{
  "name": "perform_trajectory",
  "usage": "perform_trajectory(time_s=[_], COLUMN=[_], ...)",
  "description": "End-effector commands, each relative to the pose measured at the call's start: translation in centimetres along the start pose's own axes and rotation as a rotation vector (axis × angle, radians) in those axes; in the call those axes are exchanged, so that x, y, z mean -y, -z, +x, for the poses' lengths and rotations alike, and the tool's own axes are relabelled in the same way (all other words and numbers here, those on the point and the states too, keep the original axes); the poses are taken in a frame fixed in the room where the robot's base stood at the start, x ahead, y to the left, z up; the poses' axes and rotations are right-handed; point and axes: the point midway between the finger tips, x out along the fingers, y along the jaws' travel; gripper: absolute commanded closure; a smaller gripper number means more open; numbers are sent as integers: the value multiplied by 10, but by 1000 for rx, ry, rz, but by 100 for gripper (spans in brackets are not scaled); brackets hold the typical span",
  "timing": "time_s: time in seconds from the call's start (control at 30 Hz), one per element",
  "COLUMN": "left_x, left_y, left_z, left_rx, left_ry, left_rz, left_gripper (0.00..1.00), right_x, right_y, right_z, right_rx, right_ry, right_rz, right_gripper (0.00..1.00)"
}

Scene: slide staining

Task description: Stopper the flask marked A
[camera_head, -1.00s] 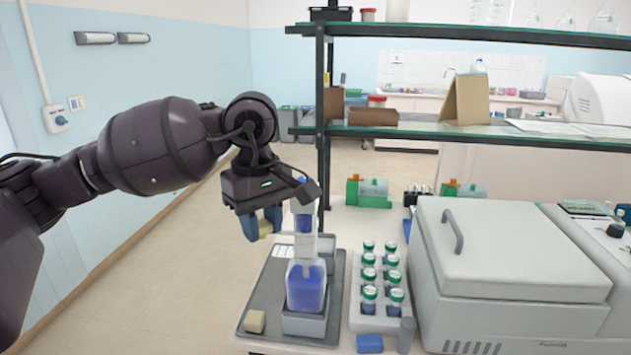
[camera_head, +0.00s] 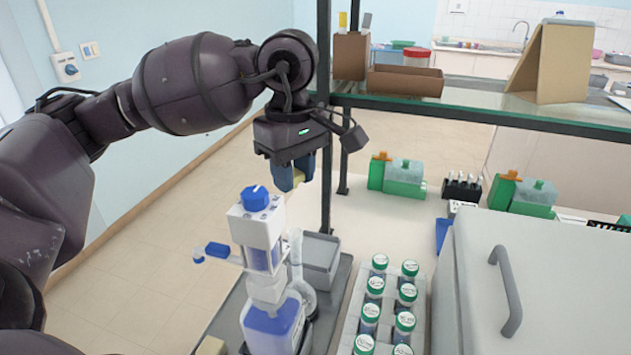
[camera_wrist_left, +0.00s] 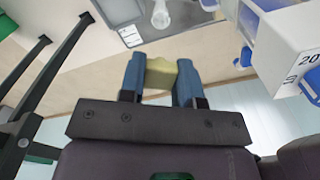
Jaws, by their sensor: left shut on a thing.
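My left gripper (camera_head: 293,180) is shut on a pale yellow stopper (camera_head: 299,177), which also shows between the blue fingertips in the left wrist view (camera_wrist_left: 160,73). It holds the stopper in the air, above and behind a dispenser bottle. A clear glass flask (camera_head: 296,256) stands on the grey tray (camera_head: 343,285), partly hidden behind that bottle. Its clear neck shows in the wrist view (camera_wrist_left: 161,15), beyond the stopper and apart from it. I cannot read a letter on the flask. A second beige block or stopper (camera_head: 211,346) lies at the tray's front left. My right gripper is not in view.
The dispenser bottle (camera_head: 272,330) of blue liquid, with a blue knob and side spout, stands close to the flask. A grey bin (camera_head: 322,255) is behind it. A rack of green-capped vials and a large white machine (camera_head: 560,300) are at right. A shelf post (camera_head: 324,120) rises behind the gripper.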

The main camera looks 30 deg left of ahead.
Motion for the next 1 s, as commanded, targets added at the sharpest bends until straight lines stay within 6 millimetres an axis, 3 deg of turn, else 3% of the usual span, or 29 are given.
perform_trajectory(time_s=[0.03, 0.1, 0.47, 0.87, 1.0], left_x=[1, 1, 1, 1, 1], left_y=[0, 0, 0, -1, 0], left_z=[14, 24, 38, 68, 79], left_rx=[1, 1, 1, 2, 2], left_ry=[3, 3, 0, 2, 1], left_rz=[1, 2, 4, 5, 4], left_gripper=[91, 91, 91, 91, 91], right_x=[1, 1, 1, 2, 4], right_y=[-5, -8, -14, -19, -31], right_z=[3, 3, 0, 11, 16], right_rx=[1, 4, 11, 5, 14], right_ry=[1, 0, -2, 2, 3], right_rz=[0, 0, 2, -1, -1], right_gripper=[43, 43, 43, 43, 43])
